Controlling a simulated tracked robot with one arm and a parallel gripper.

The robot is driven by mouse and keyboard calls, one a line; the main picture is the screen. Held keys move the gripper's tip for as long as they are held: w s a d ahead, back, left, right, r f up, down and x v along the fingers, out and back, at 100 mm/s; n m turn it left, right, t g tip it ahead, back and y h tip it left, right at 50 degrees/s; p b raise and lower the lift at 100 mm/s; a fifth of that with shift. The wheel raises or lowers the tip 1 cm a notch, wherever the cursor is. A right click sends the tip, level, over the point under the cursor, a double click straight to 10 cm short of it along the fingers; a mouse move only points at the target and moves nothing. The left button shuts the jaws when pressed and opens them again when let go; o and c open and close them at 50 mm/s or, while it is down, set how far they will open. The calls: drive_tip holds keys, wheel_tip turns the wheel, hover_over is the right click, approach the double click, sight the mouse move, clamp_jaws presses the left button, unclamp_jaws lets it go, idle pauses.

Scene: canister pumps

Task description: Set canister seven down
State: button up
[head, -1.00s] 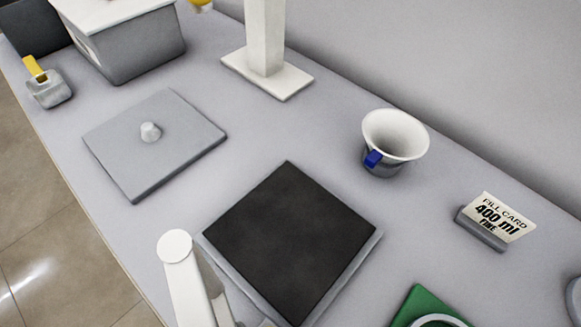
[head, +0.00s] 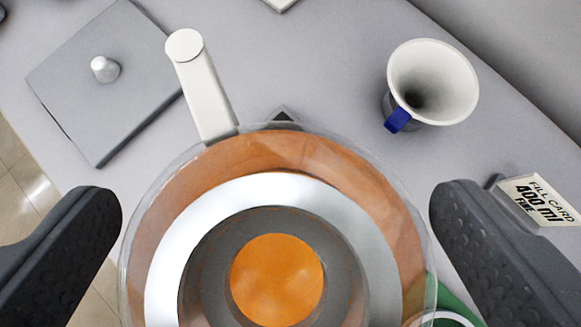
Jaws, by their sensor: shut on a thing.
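A clear round canister (head: 165,190) with orange contents fills the lower middle of the head view, seen from above. Its top shows a pale ring, a dark grey ring and an orange centre. A white spout-like arm (head: 205,95) extends from its far side toward the upper left. No number shows on it. My gripper (head: 275,225) has one dark finger on each side and is shut on the canister. A corner of the dark square pad (head: 283,114) peeks out beyond the canister, which hides the rest. I cannot tell whether the canister touches the pad.
A grey plate (head: 75,85) with a small knob lies at upper left. A white funnel-shaped cup (head: 432,75) with a blue tab stands at upper right. A fill card (head: 538,200) reading "400 ml FINE" stands at right. A green item (head: 455,300) is at lower right.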

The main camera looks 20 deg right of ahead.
drive_tip(key=shift+w+d, duration=0.1)
drive_tip(key=shift+w, duration=0.1)
wheel_tip(320, 180, down, 4)
drive_tip(key=shift+r, duration=0.1)
drive_tip(key=o, duration=1.3)
drive_tip(key=shift+o, duration=0.2)
drive_tip(key=shift+r, duration=0.15)
drive_tip(key=s+r+t, duration=0.2)
drive_tip(key=s+r, duration=0.6)
drive_tip(key=r, duration=0.8)
drive_tip(key=s+r+n+t+y, duration=0.1)
drive_tip(key=s+r+t, duration=0.1)
drive_tip(key=s+r, duration=0.6)
drive_tip(key=s+r+t, duration=0.2)
drive_tip(key=s+r, duration=0.6)
drive_tip(key=r, duration=1.5)
drive_tip(key=shift+r+n+t, duration=0.3)
drive_tip(key=shift+r+n, duration=0.05)
drive_tip(key=shift+n, duration=0.05)
